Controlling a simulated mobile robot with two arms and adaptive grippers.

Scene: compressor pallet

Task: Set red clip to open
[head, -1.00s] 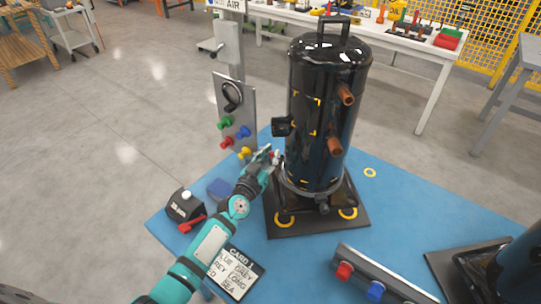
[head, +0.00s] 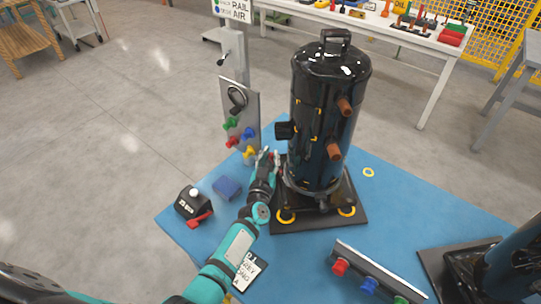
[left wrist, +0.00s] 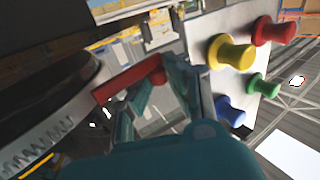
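The black compressor (head: 322,120) stands upright on a dark base plate on the blue pallet top. In the left wrist view, the red clip (left wrist: 127,82) is a short red bar beside the compressor's dark rim and a metal band (left wrist: 45,140). Its rounded end lies between the fingers of my left gripper (left wrist: 158,88). In the head view, my left gripper (head: 268,158) is at the compressor's lower left side, its fingers parted and pointing away from me. The clip is too small there to make out its setting. Finger contact with it is unclear. My right gripper is not in view.
A grey panel (head: 241,108) with coloured knobs stands close behind my left gripper; its yellow knob (left wrist: 230,52) is near the fingers. A black box (head: 193,204) with a red lever, a blue block (head: 227,187) and a card (head: 249,273) lie left. A knob rail (head: 372,281) lies in front.

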